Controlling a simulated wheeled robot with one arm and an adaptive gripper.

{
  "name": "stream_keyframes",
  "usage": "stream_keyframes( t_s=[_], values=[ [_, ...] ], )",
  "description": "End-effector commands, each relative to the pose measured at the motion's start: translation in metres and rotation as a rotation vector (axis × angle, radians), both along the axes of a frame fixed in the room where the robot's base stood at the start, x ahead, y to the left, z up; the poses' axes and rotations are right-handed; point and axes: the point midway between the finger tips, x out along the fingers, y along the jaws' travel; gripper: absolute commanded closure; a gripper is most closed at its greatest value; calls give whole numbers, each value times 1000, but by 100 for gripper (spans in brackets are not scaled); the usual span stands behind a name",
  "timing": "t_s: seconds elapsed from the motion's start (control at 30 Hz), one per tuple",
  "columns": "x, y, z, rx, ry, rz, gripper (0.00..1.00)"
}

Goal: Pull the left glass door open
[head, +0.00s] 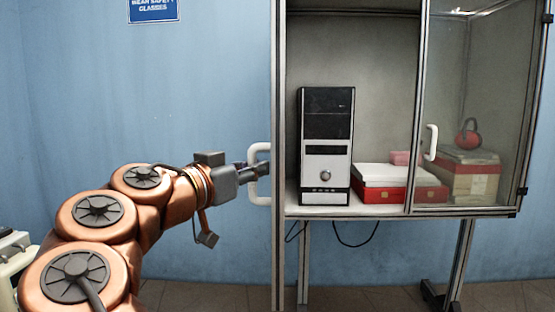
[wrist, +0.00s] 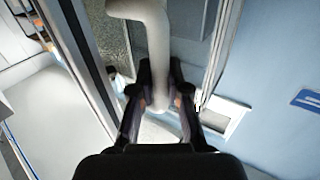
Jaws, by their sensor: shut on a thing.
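The left glass door (head: 279,100) stands swung out toward me and is seen nearly edge-on in the head view. Its white handle (head: 259,188) is on the left side of its frame. My gripper (head: 262,168) reaches this handle from the left and is shut on it. In the wrist view, the fingers of my gripper (wrist: 160,95) close around the white handle bar (wrist: 150,35). The left half of the cabinet is uncovered. The right glass door (head: 462,120) is closed and has its own white handle (head: 431,142).
Inside the cabinet stand a black and silver computer tower (head: 326,150), a red box with a white top (head: 400,185), and a box (head: 470,180) with a red round object (head: 468,135) on it. A blue sign (head: 153,10) hangs on the wall. A pale device (head: 12,262) is at lower left.

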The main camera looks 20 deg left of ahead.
Motion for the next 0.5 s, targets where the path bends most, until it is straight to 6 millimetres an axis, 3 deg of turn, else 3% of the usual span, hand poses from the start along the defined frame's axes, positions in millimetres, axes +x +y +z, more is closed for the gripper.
stream_keyframes(
  t_s=[0.2, 0.5],
  values=[
    [-6, 11, -7, -1, 11, 10, 100],
    [-7, 13, -8, -2, 11, 11, 100]
  ],
)
